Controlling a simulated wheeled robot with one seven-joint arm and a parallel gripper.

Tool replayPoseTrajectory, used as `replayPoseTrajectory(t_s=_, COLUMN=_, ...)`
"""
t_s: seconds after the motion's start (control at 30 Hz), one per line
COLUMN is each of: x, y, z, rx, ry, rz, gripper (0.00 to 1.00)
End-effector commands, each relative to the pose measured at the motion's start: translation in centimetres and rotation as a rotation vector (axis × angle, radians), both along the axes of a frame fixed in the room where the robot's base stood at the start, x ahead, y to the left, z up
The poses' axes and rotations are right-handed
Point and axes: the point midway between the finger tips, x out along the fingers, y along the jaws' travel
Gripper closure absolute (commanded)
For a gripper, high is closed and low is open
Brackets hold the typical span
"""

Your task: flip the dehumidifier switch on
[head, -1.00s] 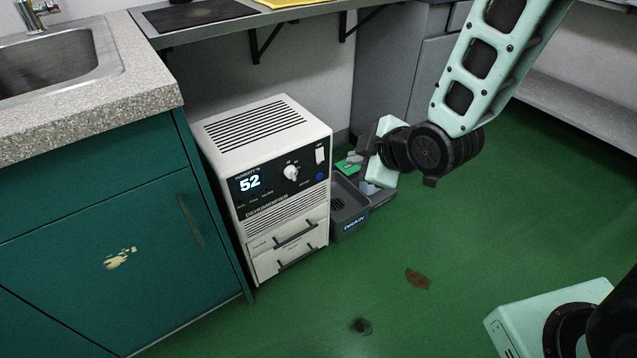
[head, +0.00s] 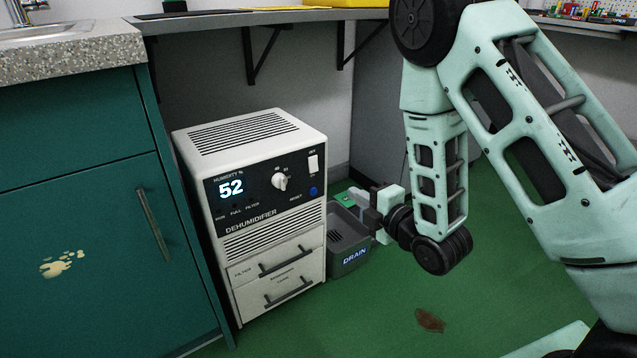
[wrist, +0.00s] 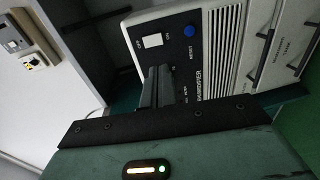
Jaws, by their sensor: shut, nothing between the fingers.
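The white dehumidifier (head: 265,240) stands on the floor under the counter, its display reading 52. Its white rocker switch (head: 313,162) is at the upper right of the dark panel, with an OFF label above it. In the wrist view the switch (wrist: 153,41) sits between OFF and ON labels, beside the blue reset button (wrist: 190,31). My gripper (wrist: 158,72) is shut and empty, its fingertips just below the switch in that view; I cannot tell the gap to the panel. In the head view my gripper (head: 368,194) is right of the dehumidifier, partly hidden by my wrist.
A grey drain bin (head: 349,262) stands against the dehumidifier's right side. A teal cabinet (head: 90,230) is close on the left. The shelf (head: 270,20) and its brackets are overhead. Green floor is open in front. A wall outlet (wrist: 28,60) shows in the wrist view.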

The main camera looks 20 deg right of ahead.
Motion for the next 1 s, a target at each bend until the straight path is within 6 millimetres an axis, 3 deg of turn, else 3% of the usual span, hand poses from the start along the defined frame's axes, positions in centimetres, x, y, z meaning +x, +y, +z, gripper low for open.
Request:
replayPoseTrajectory(t_s=0.37, x=0.2, y=0.1, z=-0.2, rx=0.002, ry=0.002, rz=0.000, gripper=1.00)
replayPoseTrajectory(t_s=0.67, x=2.2, y=0.8, z=-0.8, rx=0.002, ry=-0.003, rz=0.001, gripper=1.00)
replayPoseTrajectory(t_s=1.0, x=8.4, y=2.8, z=-1.3, rx=0.003, ry=-0.001, rz=0.000, gripper=1.00)
